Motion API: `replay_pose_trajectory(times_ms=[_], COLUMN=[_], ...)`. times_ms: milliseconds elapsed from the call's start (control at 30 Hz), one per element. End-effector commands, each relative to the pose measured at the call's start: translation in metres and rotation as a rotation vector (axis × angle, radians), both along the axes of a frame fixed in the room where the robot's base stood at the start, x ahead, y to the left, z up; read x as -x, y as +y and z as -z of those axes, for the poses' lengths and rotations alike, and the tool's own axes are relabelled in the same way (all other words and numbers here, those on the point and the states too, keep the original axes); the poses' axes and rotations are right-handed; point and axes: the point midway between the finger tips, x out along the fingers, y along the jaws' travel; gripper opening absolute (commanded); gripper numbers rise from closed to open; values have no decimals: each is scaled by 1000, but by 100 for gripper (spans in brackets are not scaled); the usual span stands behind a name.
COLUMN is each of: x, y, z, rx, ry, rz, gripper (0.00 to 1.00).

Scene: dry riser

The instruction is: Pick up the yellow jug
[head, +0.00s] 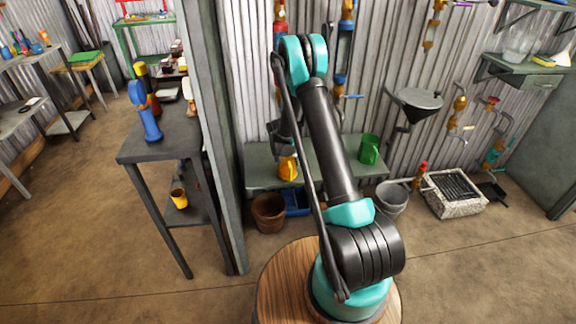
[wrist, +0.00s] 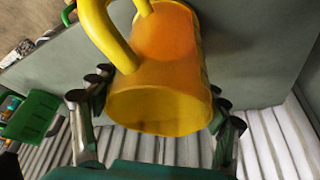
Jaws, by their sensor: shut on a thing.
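The yellow jug (head: 288,168) is at the low grey-green bench, left of my arm in the head view. In the wrist view the yellow jug (wrist: 160,105) fills the middle, its curved handle at the upper left and its inside orange. My gripper (wrist: 160,90) has a dark finger on each side of the jug and is shut on it. Whether the jug rests on the bench or is just off it, I cannot tell. In the head view my arm hides most of my gripper.
A green jug (head: 369,149) stands on the bench (head: 258,162) to the right; it also shows in the wrist view (wrist: 30,116). A brown bucket (head: 268,212), a blue crate (head: 297,203) and a grey bucket (head: 391,197) are on the floor in front. Corrugated wall rises behind.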

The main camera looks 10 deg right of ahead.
Motion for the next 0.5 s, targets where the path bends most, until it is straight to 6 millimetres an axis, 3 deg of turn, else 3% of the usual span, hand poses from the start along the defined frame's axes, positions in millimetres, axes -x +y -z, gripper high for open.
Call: replay_pose_trajectory(times_ms=[267, 367, 500], x=[0, 0, 0], y=[0, 0, 0], z=[-14, -29, -62], rx=[0, 0, 0], ry=[0, 0, 0], rz=[0, 0, 0], gripper=[39, 39, 39])
